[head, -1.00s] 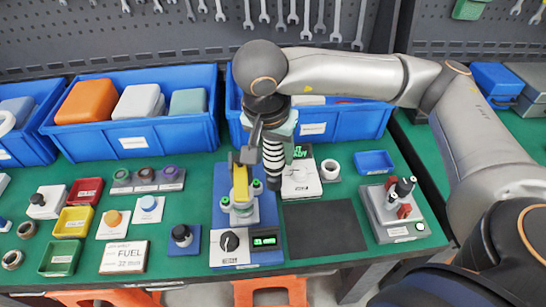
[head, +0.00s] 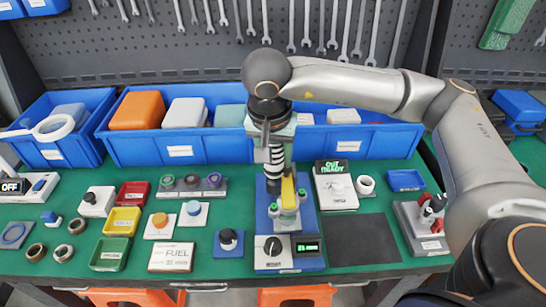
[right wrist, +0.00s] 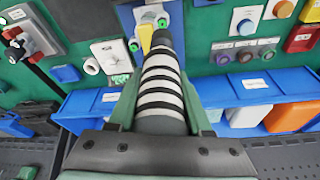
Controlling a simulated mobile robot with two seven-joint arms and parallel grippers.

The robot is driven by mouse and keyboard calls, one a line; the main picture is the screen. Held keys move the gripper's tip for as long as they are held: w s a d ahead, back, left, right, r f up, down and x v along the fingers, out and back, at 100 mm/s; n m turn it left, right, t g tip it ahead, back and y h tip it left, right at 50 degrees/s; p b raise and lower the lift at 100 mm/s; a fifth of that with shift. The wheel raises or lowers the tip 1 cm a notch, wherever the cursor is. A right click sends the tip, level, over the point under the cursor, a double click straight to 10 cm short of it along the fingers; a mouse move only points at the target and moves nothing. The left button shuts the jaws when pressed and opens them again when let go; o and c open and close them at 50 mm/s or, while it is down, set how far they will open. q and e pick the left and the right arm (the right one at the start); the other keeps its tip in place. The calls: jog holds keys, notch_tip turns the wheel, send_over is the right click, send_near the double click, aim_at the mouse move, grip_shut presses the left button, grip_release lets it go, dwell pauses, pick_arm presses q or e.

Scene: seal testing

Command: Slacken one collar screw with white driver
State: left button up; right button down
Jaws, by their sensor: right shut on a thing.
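My right gripper (head: 272,140) is shut on the driver (head: 276,158), which has white and black bands and points down. In the right wrist view the banded driver (right wrist: 160,85) sits between the fingers (right wrist: 158,118). Its dark end is beside the yellow arm (head: 289,192) of the blue test rig (head: 265,225); I cannot tell whether it touches. Green-topped collar screws (head: 302,196) show around the rig's silver collar (head: 287,218). The driver's tip and part of the collar are hidden. My left gripper is not in view.
Blue bins (head: 180,151) stand behind the rig. A white device with a green-lit display (head: 336,190) and a white cup (head: 366,185) are right of it. A dark mat (head: 362,240) lies clear at front right. A grey block with red parts (head: 425,225) stands farther right.

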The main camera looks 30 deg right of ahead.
aim_at(275, 179)
jog(key=shift+f+b, duration=1.4)
jog(key=shift+f, duration=1.05)
jog(key=shift+f+b, duration=1)
jog(key=shift+f, duration=0.05)
jog(key=shift+s, duration=0.1)
dwell(0.3)
jog(key=shift+r, duration=0.1)
jog(key=shift+r+p, duration=1.9)
jog(key=shift+r, duration=1.7)
jog(key=shift+f, duration=0.1)
